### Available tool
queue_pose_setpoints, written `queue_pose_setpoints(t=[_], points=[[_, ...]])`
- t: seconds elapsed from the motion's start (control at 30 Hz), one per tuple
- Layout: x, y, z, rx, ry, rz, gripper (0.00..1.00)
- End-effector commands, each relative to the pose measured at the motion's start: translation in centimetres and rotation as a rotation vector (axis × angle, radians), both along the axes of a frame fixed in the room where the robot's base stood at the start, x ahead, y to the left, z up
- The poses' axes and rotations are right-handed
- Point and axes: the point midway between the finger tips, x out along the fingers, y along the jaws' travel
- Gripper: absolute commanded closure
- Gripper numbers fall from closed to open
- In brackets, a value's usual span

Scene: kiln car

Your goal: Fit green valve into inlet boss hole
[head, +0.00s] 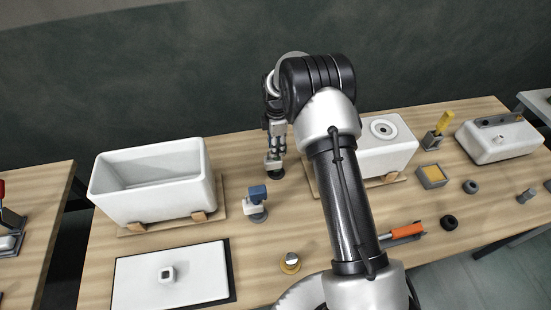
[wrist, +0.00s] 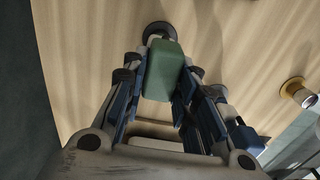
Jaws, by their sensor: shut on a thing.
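My gripper (head: 277,140) points down at the back middle of the table in the head view. In the wrist view its fingers (wrist: 160,95) close on both sides of the green valve (wrist: 163,70). A white lower part of the valve (head: 273,160) shows below my fingers, over a dark round base (head: 275,173). I cannot tell whether the valve rests in that base or is clear of it. To the right, partly behind my arm, a white ceramic block (head: 395,155) has a grey-ringed round hole (head: 383,129) in its top; whether this is the inlet boss is not certain.
A blue-topped valve (head: 257,198) stands in front of my gripper. A white open basin (head: 150,190) sits on a board at left. A brass-and-white fitting (head: 290,263) is at the front. An orange-handled tool (head: 405,231) and another white ceramic piece (head: 498,138) are at right.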

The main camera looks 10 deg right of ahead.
Motion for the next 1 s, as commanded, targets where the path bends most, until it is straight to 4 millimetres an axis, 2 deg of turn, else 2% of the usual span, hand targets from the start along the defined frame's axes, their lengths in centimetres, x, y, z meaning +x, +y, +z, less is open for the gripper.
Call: queue_pose_setpoints(t=[0.3, 1.0], points=[[0.00, 0.00, -0.01, 0.000, 0.000, 0.000, 1.00], [0.04, 0.00, 0.69, 0.000, -0.001, 0.000, 1.00]])
